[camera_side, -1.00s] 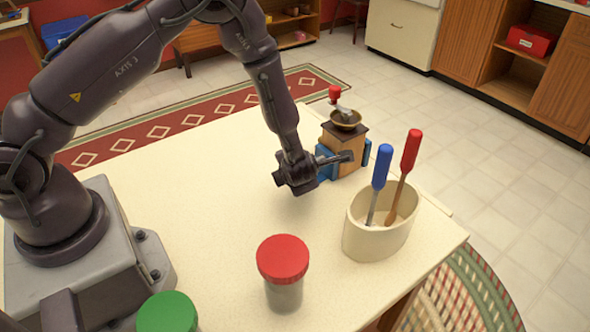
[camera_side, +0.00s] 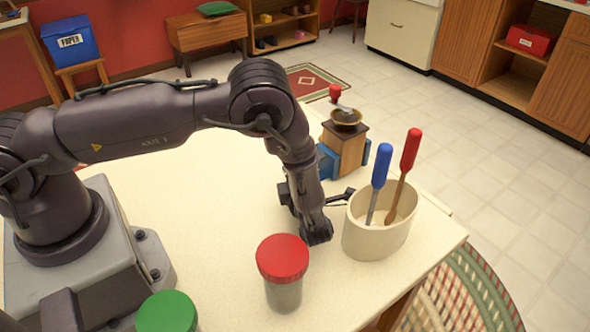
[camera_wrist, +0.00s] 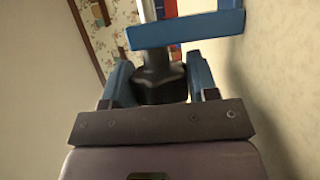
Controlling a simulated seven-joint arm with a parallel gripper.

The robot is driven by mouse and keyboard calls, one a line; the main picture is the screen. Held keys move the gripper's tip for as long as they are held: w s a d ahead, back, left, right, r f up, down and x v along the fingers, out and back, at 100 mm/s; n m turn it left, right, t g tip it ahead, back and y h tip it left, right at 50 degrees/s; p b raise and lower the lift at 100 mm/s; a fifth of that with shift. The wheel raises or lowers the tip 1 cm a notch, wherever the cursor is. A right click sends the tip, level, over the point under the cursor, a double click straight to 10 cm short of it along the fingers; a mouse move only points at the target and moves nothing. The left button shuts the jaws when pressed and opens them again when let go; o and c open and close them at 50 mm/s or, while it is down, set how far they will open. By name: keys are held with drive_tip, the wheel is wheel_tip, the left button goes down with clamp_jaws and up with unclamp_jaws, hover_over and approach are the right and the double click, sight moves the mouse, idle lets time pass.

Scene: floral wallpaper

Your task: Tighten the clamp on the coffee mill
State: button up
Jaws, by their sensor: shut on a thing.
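The coffee mill (camera_side: 346,152) is a wooden box with a brass bowl and a red-knobbed crank. It stands upright at the table's far right edge, between the blue parts of the clamp (camera_side: 327,161). In the wrist view, a blue bar of the clamp (camera_wrist: 185,31) crosses just beyond my fingers. My gripper (camera_wrist: 160,72) has blue fingers, shut on the clamp's black knob (camera_wrist: 163,85), one finger on each side. In the side view my wrist is left of and nearer than the mill, and it hides the fingers and knob.
A cream holder (camera_side: 372,236) with a blue-handled and a red-handled tool stands close to the right of my wrist. A red-lidded jar (camera_side: 283,272) stands in front, and a green lid (camera_side: 167,314) at the front left. The table's middle is clear.

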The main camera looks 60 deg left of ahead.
drive_tip(key=shift+t+y, duration=0.3)
idle(0.4)
drive_tip(key=o, duration=0.9)
